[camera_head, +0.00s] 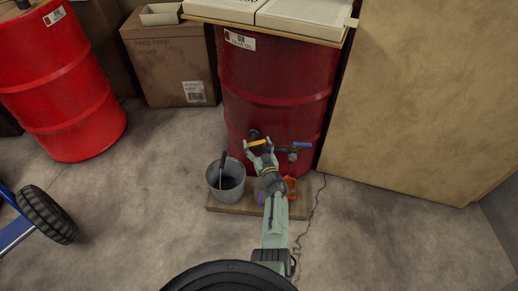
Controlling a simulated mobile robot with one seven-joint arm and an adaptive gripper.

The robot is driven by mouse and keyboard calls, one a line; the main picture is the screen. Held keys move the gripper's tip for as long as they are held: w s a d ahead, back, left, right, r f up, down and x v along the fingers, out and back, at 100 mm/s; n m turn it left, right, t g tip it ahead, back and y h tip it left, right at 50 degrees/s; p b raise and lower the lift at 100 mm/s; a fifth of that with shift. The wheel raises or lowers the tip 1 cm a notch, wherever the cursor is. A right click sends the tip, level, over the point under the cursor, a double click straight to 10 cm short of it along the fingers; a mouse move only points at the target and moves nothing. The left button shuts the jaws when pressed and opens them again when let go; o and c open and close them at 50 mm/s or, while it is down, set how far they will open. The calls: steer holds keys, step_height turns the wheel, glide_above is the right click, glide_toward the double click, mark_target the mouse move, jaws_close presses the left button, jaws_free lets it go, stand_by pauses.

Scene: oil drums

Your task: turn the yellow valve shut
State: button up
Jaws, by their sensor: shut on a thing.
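The yellow valve handle (257,143) shows on the lower front of the dark red drum (275,95). Its dark body sits just left of and behind the handle. My gripper (259,148) reaches up from the bottom of the picture and is shut on the yellow handle. The fingers partly cover the handle, so its exact angle is hard to tell. A second valve with a blue handle (303,145) is on the same drum, just right of my gripper and apart from it.
A grey bucket (226,184) with a dark-handled tool stands left of my gripper on a low wooden board (236,208). An orange object (290,187) lies right of my arm. A large tan panel (420,100) leans at right. A bright red drum (62,85) and cardboard box (171,65) stand left.

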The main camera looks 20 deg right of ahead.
steer(key=n+g+y+b, duration=0.1)
steer(key=n+y+b, duration=0.1)
steer(key=y+b, duration=0.1)
steer(key=s+n+g+y+b, duration=0.1)
steer(key=n+y+b, duration=0.1)
steer(key=y+b, duration=0.1)
steer(key=s+n+g+y+b, duration=0.1)
steer(key=n+y+b, duration=0.2)
steer(key=y, duration=0.1)
steer(key=shift+d+f+y, duration=0.3)
steer(key=shift+r+g, duration=0.1)
steer(key=shift+g, duration=0.2)
steer(key=o, duration=1.6)
steer(key=shift+r, duration=0.1)
steer(key=shift+d, duration=0.1)
